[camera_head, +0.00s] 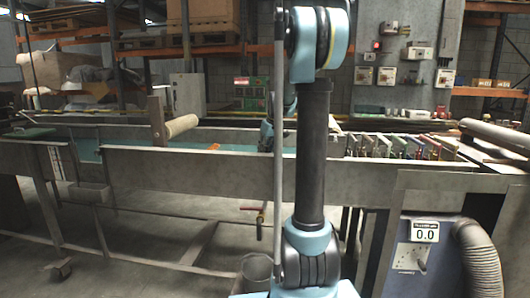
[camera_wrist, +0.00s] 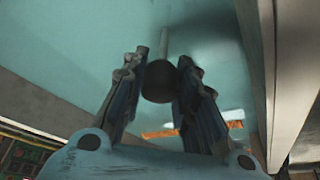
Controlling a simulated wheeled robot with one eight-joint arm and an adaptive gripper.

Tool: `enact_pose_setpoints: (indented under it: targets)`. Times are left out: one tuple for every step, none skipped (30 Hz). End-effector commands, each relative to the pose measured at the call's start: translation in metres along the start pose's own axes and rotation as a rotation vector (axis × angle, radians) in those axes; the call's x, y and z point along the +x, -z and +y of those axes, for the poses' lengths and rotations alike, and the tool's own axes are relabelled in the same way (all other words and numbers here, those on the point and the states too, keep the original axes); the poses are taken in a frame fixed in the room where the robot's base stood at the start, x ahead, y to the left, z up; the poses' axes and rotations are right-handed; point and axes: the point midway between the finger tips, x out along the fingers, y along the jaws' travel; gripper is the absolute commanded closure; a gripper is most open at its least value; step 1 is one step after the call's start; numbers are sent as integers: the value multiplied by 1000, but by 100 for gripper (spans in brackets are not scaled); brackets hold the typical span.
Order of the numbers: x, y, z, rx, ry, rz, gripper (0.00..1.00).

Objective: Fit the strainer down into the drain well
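In the wrist view, my gripper (camera_wrist: 162,68) has its two fingers close on either side of a dark, rounded piece (camera_wrist: 158,84), which looks like the strainer. It fills the gap between the fingertips, and the gripper appears shut on it. A thin pale grey rod-like part (camera_wrist: 163,42) shows just beyond it. Behind is a smooth teal surface with a soft shadow. I cannot make out the drain well in either view. In the head view, my arm hides the gripper and whatever it holds.
A long grey trough (camera_head: 200,168) with a teal inside crosses the head view. A pale wall (camera_wrist: 257,60) stands close on the right in the wrist view. An orange strip (camera_wrist: 160,134) lies below the fingers.

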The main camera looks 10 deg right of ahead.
Motion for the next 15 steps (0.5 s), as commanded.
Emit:
enact_pose_setpoints:
  targets:
    - [0, 0, 0, 0, 0, 0, 62]
    - [0, 0, 0, 0, 0, 0, 55]
    - [0, 0, 0, 0, 0, 0, 50]
    - [0, 0, 0, 0, 0, 0, 50]
    - [0, 0, 0, 0, 0, 0, 50]
    - [0, 0, 0, 0, 0, 0, 50]
    - [0, 0, 0, 0, 0, 0, 50]
    - [0, 0, 0, 0, 0, 0, 50]
    - [0, 0, 0, 0, 0, 0, 50]
    - [0, 0, 0, 0, 0, 0, 50]
    - [0, 0, 0, 0, 0, 0, 50]
    - [0, 0, 0, 0, 0, 0, 50]
    - [-1, 0, 0, 0, 0, 0, 50]
    - [-2, 0, 0, 0, 0, 0, 50]
    - [-4, 0, 0, 0, 0, 0, 50]
